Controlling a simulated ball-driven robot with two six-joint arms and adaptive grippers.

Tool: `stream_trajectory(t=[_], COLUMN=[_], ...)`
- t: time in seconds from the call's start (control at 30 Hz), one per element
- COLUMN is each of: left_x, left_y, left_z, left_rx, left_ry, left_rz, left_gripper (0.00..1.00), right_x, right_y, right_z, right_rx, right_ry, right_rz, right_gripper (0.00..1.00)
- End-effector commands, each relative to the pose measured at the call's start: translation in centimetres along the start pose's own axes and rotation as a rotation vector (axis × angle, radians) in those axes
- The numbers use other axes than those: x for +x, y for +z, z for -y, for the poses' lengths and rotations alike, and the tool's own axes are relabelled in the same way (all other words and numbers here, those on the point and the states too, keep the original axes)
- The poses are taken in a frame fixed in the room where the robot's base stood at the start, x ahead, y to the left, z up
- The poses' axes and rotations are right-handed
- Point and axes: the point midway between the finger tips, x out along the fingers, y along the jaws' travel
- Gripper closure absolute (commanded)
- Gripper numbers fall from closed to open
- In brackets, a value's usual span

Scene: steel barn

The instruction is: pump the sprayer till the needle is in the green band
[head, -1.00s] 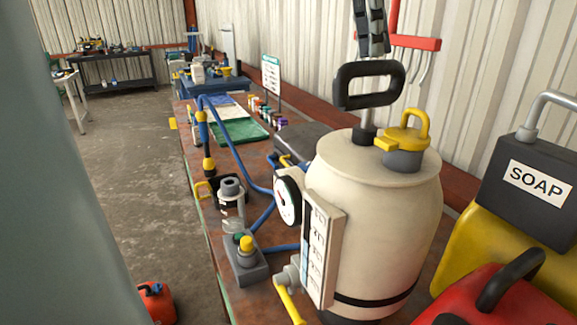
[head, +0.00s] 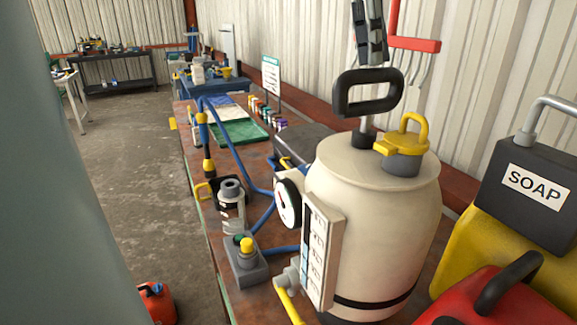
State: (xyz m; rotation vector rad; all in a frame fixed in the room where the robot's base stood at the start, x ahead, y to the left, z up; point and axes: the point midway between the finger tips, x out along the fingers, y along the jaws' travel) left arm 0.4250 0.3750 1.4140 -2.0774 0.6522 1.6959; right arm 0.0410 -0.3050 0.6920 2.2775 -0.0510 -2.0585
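The sprayer is a cream tank (head: 385,225) standing on the workbench, with a black loop pump handle (head: 368,92) above its top on a short rod. A yellow filler cap (head: 404,140) sits beside the rod. The round white gauge (head: 288,203) on the tank's left side is seen almost edge-on; its needle and any green band cannot be read. My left gripper (head: 369,34) comes down from the top edge, its dark fingers close together with their tips right at the handle's top bar. Whether they clasp the bar cannot be told. My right gripper is not in view.
A soap canister (head: 530,190) and a red can (head: 505,295) crowd the tank's right. A button box (head: 246,260), blue hose (head: 238,160) and yellow-levered valve (head: 288,300) lie on its left. A red rack (head: 415,45) hangs behind.

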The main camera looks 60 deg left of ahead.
Motion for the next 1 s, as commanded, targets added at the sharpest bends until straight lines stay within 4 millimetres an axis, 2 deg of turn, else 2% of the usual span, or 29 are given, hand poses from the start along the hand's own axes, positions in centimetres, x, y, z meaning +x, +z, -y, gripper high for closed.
stream_trajectory(t=[0.03,0.53,1.0], left_x=[-0.8,-5.0,-5.4], left_y=[-0.1,-1.0,-1.1], left_z=[-0.1,0.0,0.0], left_rx=[0.000,0.000,0.000], left_ry=[0.001,-0.001,0.000], left_rz=[0.001,0.001,0.001], left_gripper=[1.00,1.00,1.00], right_x=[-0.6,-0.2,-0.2], right_y=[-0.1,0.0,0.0], right_z=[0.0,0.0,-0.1], right_rx=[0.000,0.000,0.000], right_ry=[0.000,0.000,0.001], right_rz=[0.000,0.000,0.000], right_gripper=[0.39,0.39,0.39])
